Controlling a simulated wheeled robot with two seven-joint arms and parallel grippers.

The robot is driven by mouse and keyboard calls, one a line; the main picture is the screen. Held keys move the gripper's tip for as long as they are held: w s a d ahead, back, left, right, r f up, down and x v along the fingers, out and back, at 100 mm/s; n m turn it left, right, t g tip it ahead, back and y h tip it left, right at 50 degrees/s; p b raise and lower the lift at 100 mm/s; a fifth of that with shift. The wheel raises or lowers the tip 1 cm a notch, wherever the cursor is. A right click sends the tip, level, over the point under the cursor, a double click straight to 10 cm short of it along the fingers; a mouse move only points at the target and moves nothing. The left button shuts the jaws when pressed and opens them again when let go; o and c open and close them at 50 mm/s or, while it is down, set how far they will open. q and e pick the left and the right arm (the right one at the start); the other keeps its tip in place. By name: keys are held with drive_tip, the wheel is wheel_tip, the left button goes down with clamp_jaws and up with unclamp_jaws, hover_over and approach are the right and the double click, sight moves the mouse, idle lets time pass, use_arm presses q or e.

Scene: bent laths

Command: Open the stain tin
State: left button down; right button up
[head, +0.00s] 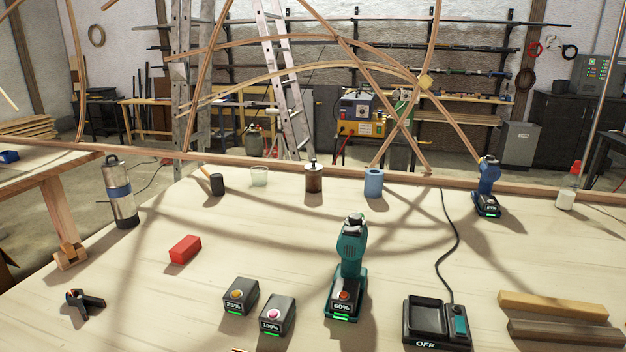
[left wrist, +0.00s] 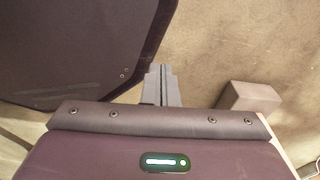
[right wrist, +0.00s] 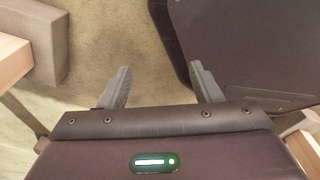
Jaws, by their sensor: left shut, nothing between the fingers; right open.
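No container on the bench carries a readable stain label. My left gripper (left wrist: 161,68) is shut and empty in the left wrist view, above the floor. My right gripper (right wrist: 160,68) is open and empty in the right wrist view, also over the floor. Neither gripper shows in the head view, and both are away from the container.
The bench (head: 150,290) holds a blue cup (head: 373,184), a clear glass (head: 259,177), a mallet (head: 216,184), a steel flask (head: 120,195), a red block (head: 185,249), a teal drill (head: 350,265), a blue drill (head: 488,185), batteries and a charger (head: 437,325). Bent laths arch behind.

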use_arm(q)
drive_tip(key=shift+s+a, duration=0.35)
drive_tip(key=shift+s, duration=0.4)
